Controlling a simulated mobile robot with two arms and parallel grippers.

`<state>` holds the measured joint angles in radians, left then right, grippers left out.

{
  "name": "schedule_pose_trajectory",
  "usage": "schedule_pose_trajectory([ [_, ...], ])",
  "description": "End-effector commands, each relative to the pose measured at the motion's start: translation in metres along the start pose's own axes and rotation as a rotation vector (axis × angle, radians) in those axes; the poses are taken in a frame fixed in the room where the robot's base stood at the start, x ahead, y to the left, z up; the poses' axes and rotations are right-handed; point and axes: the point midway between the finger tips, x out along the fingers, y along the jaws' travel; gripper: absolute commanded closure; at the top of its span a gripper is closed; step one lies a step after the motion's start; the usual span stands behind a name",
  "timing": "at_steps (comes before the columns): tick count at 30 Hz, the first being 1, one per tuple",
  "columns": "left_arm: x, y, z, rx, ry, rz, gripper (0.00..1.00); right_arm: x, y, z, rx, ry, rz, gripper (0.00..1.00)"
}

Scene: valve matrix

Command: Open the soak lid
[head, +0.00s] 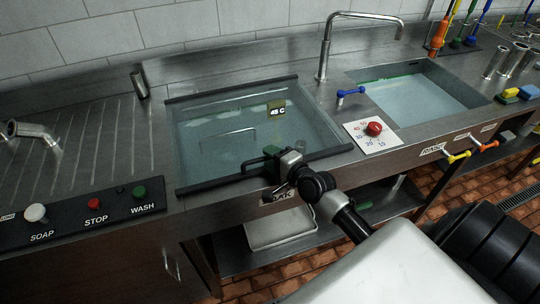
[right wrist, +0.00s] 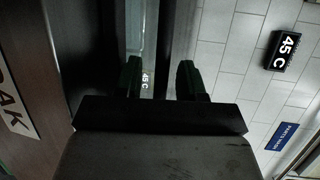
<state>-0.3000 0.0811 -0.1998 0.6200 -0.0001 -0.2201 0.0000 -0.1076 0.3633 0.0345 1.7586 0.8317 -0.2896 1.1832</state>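The soak lid is a clear pane in a dark frame (head: 196,187), lying flat over the left basin, above the "SOAK" label, which is partly hidden by my arm. My right gripper (head: 262,162) is at the lid's front edge, right of its middle. Its two dark green fingers are apart, also in the right wrist view (right wrist: 160,80), with a gap between them. My left gripper is not in view.
A red dial (head: 375,128) and a tall faucet (head: 325,50) stand right of the lid. An open water basin (head: 415,90) is further right. A button panel (head: 85,215) is at the left front. The ribbed drainboard (head: 75,140) holds a metal pipe piece.

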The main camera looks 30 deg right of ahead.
Motion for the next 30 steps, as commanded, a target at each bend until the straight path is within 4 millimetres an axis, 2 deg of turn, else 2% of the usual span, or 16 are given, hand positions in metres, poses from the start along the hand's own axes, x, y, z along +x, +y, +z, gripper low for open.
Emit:
schedule_pose_trajectory([
  [11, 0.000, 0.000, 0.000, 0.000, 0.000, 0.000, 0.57, 0.006, 0.000, 0.000, -0.001, 0.001, 0.000, 0.62],
  [18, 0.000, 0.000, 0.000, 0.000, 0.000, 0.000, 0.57, 0.006, 0.000, 0.000, -0.001, 0.001, 0.000, 0.99],
  [26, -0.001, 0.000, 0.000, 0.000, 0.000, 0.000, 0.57, 0.006, -0.001, 0.000, -0.001, 0.001, 0.000, 1.00],
  [30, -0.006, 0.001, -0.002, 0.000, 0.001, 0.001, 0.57, 0.009, -0.011, -0.001, -0.001, 0.001, -0.002, 1.00],
])
